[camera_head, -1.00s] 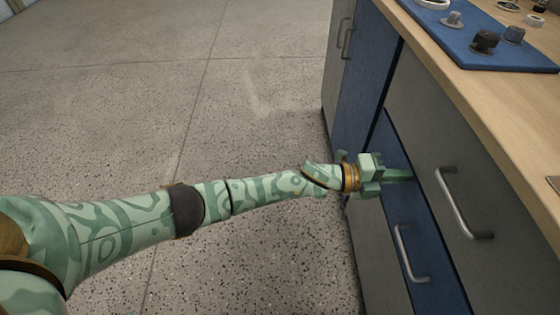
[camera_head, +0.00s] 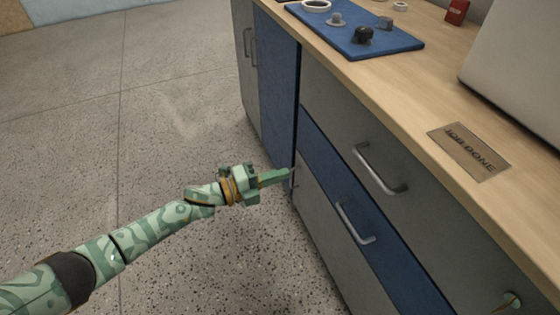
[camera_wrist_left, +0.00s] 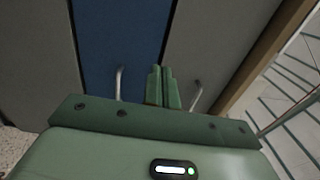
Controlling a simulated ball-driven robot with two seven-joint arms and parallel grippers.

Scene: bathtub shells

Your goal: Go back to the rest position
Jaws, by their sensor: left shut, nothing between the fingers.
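My left gripper (camera_head: 289,176) reaches in from the left in the head view, over the floor beside the drawer cabinet. Its green fingers are together and empty, pointing at the cabinet front near the left end of the blue drawer (camera_head: 330,160). I cannot tell whether the tips touch the cabinet. In the left wrist view the closed fingers of the left gripper (camera_wrist_left: 162,72) stand upright in front of the blue drawer front (camera_wrist_left: 120,35), between two metal handles. My right gripper does not show clearly.
A grey drawer with a metal handle (camera_head: 380,170) is above the blue drawer, whose handle (camera_head: 354,222) sticks out. The wooden worktop bears a blue mat (camera_head: 385,47) with several small parts, a "JOB DONE" plate (camera_head: 469,151) and a red object (camera_head: 457,11). The speckled floor (camera_head: 150,110) is clear.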

